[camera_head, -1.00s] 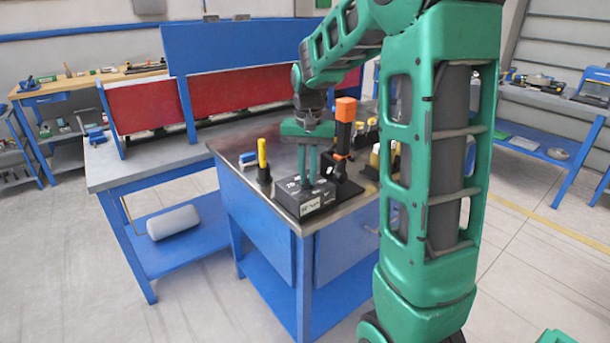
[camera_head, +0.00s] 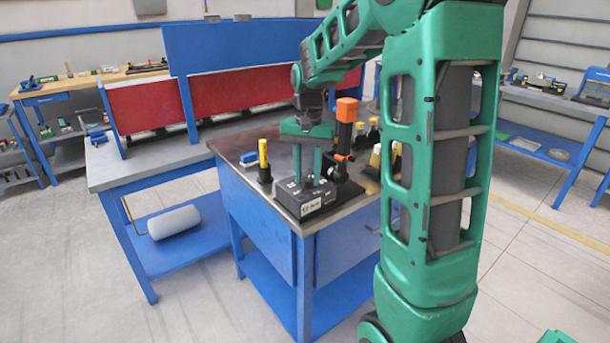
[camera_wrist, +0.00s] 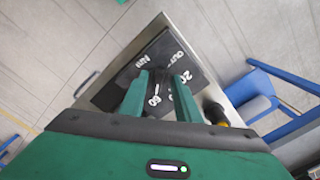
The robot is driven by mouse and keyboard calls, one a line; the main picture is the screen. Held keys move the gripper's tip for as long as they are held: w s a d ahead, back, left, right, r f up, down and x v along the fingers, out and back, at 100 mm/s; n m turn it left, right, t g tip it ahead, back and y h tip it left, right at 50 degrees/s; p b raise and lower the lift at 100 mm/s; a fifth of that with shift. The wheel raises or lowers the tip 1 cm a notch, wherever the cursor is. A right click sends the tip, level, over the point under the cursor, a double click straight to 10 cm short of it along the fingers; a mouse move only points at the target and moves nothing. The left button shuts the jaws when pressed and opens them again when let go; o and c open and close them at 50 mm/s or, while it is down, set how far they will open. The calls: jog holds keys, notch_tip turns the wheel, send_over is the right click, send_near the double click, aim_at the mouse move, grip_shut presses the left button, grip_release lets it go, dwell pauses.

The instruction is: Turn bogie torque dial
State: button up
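The dial unit is a low black box (camera_head: 312,205) with white lettering on its front, on the steel top of the blue bench. Its dial (camera_head: 308,182) is a small dark part on top, partly hidden by my fingers. My gripper (camera_head: 307,178) points down over the box, with its green fingers apart on either side of the dial. In the wrist view my gripper (camera_wrist: 161,78) straddles the dark dial face, with white marks such as 20, 60 and OUT showing on the box (camera_wrist: 182,55). Contact with the dial cannot be made out.
A black post with an orange top (camera_head: 346,110) stands close right of my gripper. A yellow-handled tool (camera_head: 263,158) stands upright to the left. More yellow-topped items (camera_head: 372,130) stand behind at right.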

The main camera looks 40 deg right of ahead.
aim_at(307, 179)
notch_tip(307, 179, up, 11)
jog(key=shift+f, duration=0.15)
dwell(0.5)
dwell(0.4)
jog(key=s+f+n, duration=0.1)
jog(key=s+f, duration=0.3)
jog(key=s, duration=0.5)
jog(key=s+a+f+n, duration=0.1)
jog(key=s+f, duration=0.3)
jog(key=s, duration=0.6)
jog(key=s+a+f+n, duration=0.1)
jog(key=s+f, duration=0.3)
jog(key=s, duration=0.5)
jog(key=shift+s+a+f, duration=0.25)
jog(key=shift+s, duration=0.05)
jog(key=shift+w+f, duration=0.2)
jog(key=shift+w, duration=0.45)
